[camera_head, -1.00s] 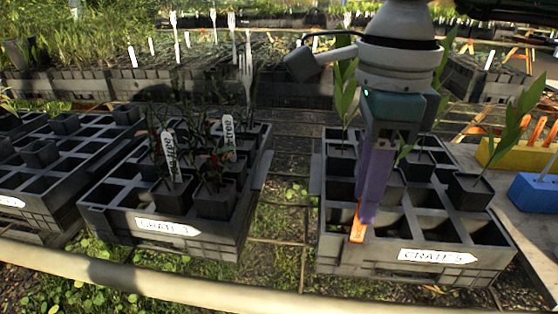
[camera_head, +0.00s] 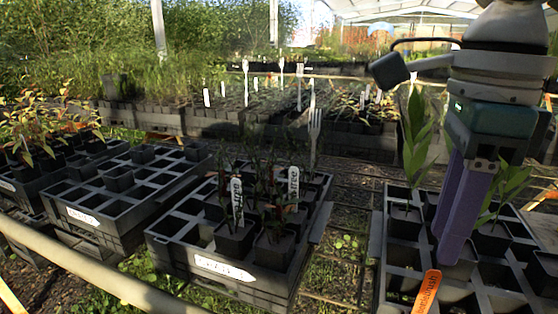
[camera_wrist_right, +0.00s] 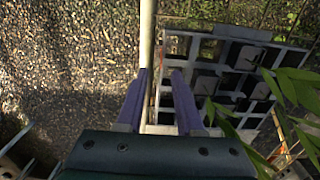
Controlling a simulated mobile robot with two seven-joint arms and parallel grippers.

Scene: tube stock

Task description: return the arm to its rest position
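My right gripper (camera_head: 452,250) hangs fingers-down over the right-hand crate (camera_head: 377,245) in the head view. In the right wrist view its two purple fingers (camera_wrist_right: 159,85) are apart, with a clear gap and nothing gripped between them. An orange label with dark lettering (camera_head: 427,292) stands at the front of that crate, just below and left of the fingertips in the head view. Whether a finger touches it I cannot tell. The crate also shows beyond the fingers in the right wrist view (camera_wrist_right: 180,47). My left gripper is not in view.
Leafy plants (camera_head: 416,140) rise close beside the right gripper. A crate with dark potted plants and white labels (camera_head: 222,268) stands left of it, then a crate of mostly empty cells (camera_head: 88,220). A pale rail (camera_head: 85,272) runs along the front.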

